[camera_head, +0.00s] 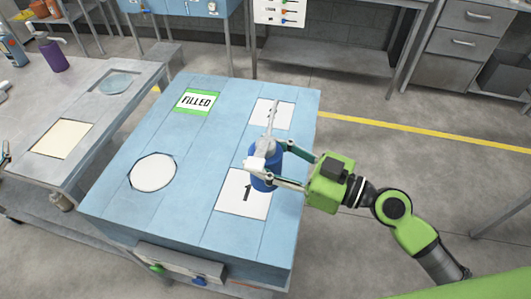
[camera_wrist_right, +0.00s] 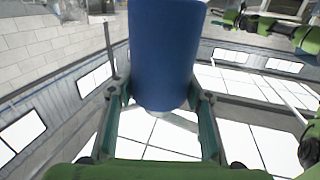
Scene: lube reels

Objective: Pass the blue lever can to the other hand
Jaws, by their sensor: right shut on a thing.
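The blue lever can (camera_head: 262,180) has a grey top with a long lever and a pale spout. My right gripper (camera_head: 281,165) is shut on its side and holds it over the blue bench, near the "1" label; I cannot tell how far above the top it is. In the right wrist view the blue can body (camera_wrist_right: 167,50) sits between the two fingers of my right gripper (camera_wrist_right: 160,105).
A grey side bench (camera_head: 75,105) on the left holds a purple bottle (camera_head: 53,57). The bench's left half is clear.

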